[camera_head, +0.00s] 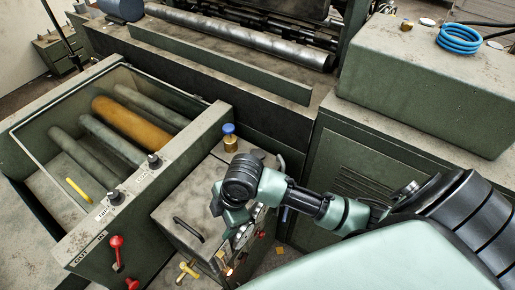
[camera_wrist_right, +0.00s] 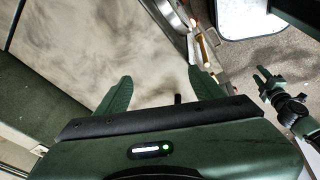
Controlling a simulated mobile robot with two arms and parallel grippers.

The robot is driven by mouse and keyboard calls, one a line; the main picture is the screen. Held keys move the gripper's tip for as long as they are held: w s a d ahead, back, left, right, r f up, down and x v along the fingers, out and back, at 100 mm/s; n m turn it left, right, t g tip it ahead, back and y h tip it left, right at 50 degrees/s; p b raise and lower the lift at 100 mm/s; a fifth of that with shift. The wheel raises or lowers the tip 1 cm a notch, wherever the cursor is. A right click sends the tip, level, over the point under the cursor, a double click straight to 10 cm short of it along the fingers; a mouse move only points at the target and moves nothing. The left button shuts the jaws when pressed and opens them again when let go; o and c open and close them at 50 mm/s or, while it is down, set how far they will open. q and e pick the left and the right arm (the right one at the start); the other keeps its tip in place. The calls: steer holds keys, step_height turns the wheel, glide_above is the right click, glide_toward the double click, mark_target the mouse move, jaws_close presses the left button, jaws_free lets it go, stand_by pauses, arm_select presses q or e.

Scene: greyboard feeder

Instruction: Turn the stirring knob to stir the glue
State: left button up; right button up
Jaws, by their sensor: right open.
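My right gripper (camera_head: 236,218) is over the front side of the glue cabinet (camera_head: 185,200), beside round metal dials (camera_head: 250,230). In the right wrist view its two green fingers (camera_wrist_right: 160,92) are apart, with nothing held between them. A small dark peg (camera_wrist_right: 178,98) shows near the right finger, against a pale worn surface. Two black knobs (camera_head: 115,197) stand on the roller unit's rim. A blue-topped brass knob (camera_head: 229,138) stands behind my wrist. I cannot tell which knob is the stirring one.
The roller unit (camera_head: 62,235) with red-handled levers (camera_head: 117,248) stands at the left. A black handle (camera_head: 188,229) and a yellow valve (camera_head: 187,269) are close to my right gripper. A green housing (camera_head: 425,85) with a blue cable coil (camera_head: 459,39) fills the right.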

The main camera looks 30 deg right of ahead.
mark_target(258, 152)
steer(key=w+d+n, duration=0.2)
steer(key=w+d+r+n+h, duration=0.1)
steer(key=w+d+n, duration=0.1)
steer(key=w+d, duration=0.1)
steer(key=w+d+r+n+g+h, duration=0.1)
steer(key=w+d, duration=0.2)
steer(key=shift+d+n, duration=0.15)
steer(key=shift+n, duration=0.25)
steer(key=w+d+r+n, duration=0.1)
steer(key=w+d+r, duration=0.1)
steer(key=d, duration=0.2)
steer(key=w+d+r+n, duration=0.1)
steer(key=d+r, duration=0.1)
steer(key=d, duration=0.2)
steer(key=w+d+r+g, duration=0.1)
steer(key=w+d+r, duration=0.1)
steer(key=d, duration=0.2)
steer(key=shift+w+d+r+n+h, duration=0.2)
steer(key=shift+w+r+n+h, duration=0.1)
steer(key=shift+r+n+h, duration=0.1)
steer(key=shift+d+f, duration=0.1)
steer(key=shift+f, duration=0.05)
step_height(258, 152, down, 6)
steer(key=p, duration=0.2)
steer(key=shift+w+p, duration=0.1)
steer(key=shift+p, duration=0.2)
steer(key=shift+f, duration=0.65)
steer(key=shift+c, duration=0.3)
steer(key=c, duration=1.3)
steer(key=shift+m, duration=0.3)
